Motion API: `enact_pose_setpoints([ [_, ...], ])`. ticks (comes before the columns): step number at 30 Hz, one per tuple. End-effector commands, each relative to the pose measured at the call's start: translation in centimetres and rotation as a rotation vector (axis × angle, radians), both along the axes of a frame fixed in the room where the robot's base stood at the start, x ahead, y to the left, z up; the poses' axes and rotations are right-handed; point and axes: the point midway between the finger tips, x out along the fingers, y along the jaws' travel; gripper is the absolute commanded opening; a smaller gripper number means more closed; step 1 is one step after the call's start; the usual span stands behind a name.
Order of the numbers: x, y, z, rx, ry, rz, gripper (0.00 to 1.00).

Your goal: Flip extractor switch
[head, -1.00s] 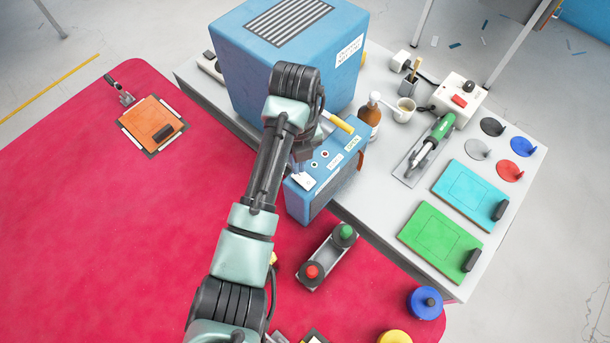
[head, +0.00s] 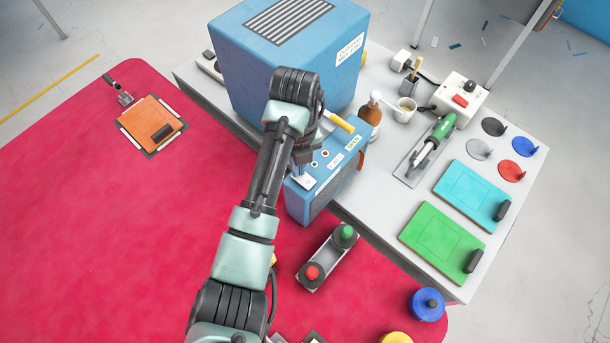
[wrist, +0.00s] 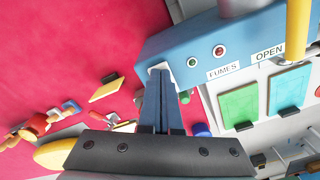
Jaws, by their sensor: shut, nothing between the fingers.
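A blue control box (head: 325,190) stands at the table's edge, with a green and a red lamp and FUMES and OPEN labels on its top panel. A white switch plate (head: 303,183) sits at the panel's near left corner. It also shows in the wrist view (wrist: 155,67), partly hidden behind my fingertips. My gripper (head: 304,170) is over this corner, fingers together and empty. In the wrist view my gripper (wrist: 161,74) reaches the white plate; I cannot tell whether it touches, and the switch's position is hidden.
A large blue cabinet (head: 290,65) stands behind. A brown bottle (head: 370,118) is to the right. A red and green button unit (head: 328,258) lies in front on the pink surface (head: 130,230).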

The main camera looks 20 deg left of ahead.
Motion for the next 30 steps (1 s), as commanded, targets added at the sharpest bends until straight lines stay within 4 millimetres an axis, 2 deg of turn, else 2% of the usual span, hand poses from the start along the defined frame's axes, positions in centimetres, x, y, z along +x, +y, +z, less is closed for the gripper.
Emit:
enact_pose_setpoints([
  [8, 0.0, -0.1, 0.1, -0.001, 0.002, -0.001, 0.0],
  [30, 0.0, 0.0, 6.1, -0.001, 0.001, -0.001, 0.0],
])
